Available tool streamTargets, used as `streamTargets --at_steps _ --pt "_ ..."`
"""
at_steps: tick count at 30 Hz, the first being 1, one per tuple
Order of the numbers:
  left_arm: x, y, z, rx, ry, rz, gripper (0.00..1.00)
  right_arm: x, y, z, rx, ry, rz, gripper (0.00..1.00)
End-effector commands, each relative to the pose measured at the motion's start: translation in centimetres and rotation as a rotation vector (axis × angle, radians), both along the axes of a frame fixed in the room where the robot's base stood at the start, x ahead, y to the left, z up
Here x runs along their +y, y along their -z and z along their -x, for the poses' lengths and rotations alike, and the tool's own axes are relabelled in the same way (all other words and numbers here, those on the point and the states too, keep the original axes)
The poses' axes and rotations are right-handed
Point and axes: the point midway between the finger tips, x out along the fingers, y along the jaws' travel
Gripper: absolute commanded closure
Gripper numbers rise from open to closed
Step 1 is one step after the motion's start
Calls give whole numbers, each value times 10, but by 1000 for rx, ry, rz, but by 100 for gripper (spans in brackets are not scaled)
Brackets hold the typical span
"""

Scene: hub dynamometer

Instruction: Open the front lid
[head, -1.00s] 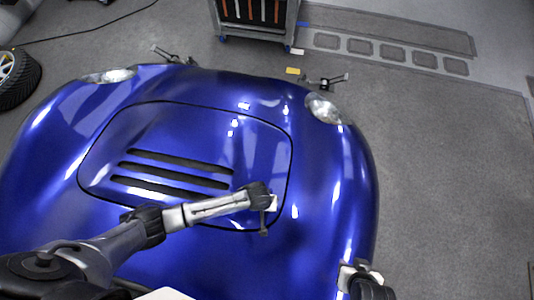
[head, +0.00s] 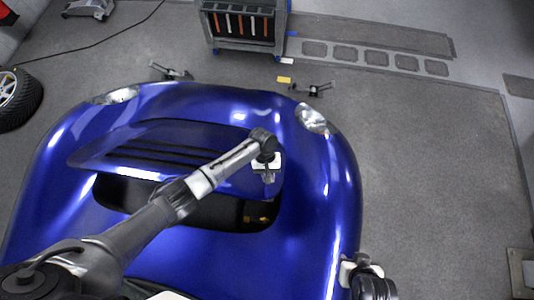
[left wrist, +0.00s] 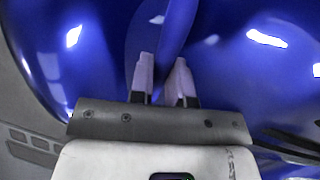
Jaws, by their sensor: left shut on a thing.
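The front lid (head: 130,135) of the blue car is raised at its near edge, and a dark opening (head: 150,205) shows beneath it. My left gripper (head: 268,178) is at the lid's near right edge, shut on that edge. In the left wrist view the two fingers (left wrist: 162,80) stand on either side of a thin blue edge (left wrist: 172,40). My right gripper (head: 362,268) is at the bottom right of the head view, beside the car's right flank; its fingers are not clear.
The blue car body (head: 335,190) surrounds the opening. A tool cart (head: 243,45) stands beyond the car's nose, with stands (head: 313,88) on the floor nearby. A wheel (head: 18,98) lies at the left. The floor at the right is clear.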

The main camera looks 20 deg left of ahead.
Motion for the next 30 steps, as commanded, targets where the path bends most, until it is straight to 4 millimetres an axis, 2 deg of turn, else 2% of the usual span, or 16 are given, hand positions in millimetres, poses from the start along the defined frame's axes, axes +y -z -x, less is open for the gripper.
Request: streamTargets --at_steps 3,9,27,28,30 --pt "1 -17 -16 42 0 10 100 1 -2 0 1 2 -4 57" --pt "4 -30 -30 93 1 18 100 2 -3 0 0 4 -7 57" --pt "7 -35 -36 115 0 19 100 -1 -2 0 1 -2 3 57" --pt "7 -35 -36 115 0 19 80 -1 -2 0 1 -2 3 57" --pt "7 -35 -36 115 0 19 74 -1 -2 0 1 -3 4 57"
